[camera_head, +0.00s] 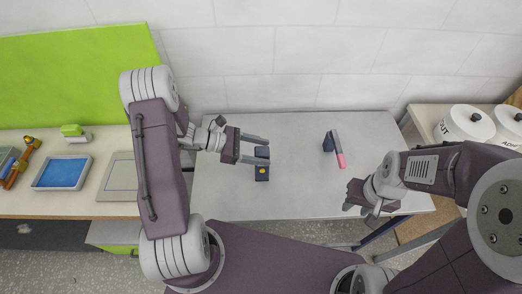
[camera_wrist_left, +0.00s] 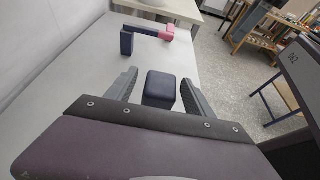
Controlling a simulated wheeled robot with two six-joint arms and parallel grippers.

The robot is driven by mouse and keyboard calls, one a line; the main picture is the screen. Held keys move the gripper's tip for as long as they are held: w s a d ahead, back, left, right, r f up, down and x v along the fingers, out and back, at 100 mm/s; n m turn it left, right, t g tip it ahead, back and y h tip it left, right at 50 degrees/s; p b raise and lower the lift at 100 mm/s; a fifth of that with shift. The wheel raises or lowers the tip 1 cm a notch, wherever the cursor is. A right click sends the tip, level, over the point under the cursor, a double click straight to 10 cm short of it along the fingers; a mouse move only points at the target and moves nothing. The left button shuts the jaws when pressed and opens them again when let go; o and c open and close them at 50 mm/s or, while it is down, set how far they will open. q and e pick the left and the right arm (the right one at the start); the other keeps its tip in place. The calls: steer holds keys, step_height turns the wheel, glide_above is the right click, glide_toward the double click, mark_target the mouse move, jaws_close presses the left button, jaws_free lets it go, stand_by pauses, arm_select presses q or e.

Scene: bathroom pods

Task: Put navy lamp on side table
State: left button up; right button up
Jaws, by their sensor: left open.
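A dark navy object (camera_head: 262,173) with a small yellow spot stands on the grey table (camera_head: 225,200); in the left wrist view its block-shaped navy part (camera_wrist_left: 160,88) shows between the fingers. My left gripper (camera_head: 267,150) is open, with one finger on each side of it and visible gaps. A second navy object (camera_head: 328,144) with an arm ending in a pink tip (camera_head: 341,161) stands farther right; it also shows in the left wrist view (camera_wrist_left: 127,42). I cannot tell for sure which is the lamp. My right gripper (camera_head: 360,199) hangs empty near the table's right front; its opening is unclear.
White canisters (camera_head: 464,124) stand on a wooden surface at right. A tiled wall backs the table. The grey table's front middle is clear.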

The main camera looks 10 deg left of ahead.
arm_select(q)
steer(key=shift+r, duration=0.2)
steer(key=shift+s+a+r, duration=0.1)
steer(key=shift+a, duration=0.25)
steer(key=v, duration=1.1)
steer(key=s+d+f+m+g+y, duration=0.1)
steer(key=s+m+y, duration=0.4)
steer(key=m, duration=0.5)
steer(key=s+d+f+m+g+y, duration=0.1)
steer(key=s+m+y, duration=0.4)
steer(key=m, duration=0.6)
steer(key=d+f+y, duration=0.1)
steer(key=d+y, duration=0.1)
steer(key=shift+d+g+y, duration=0.3)
steer(key=shift+d+y, duration=0.1)
steer(key=shift+r, duration=0.1)
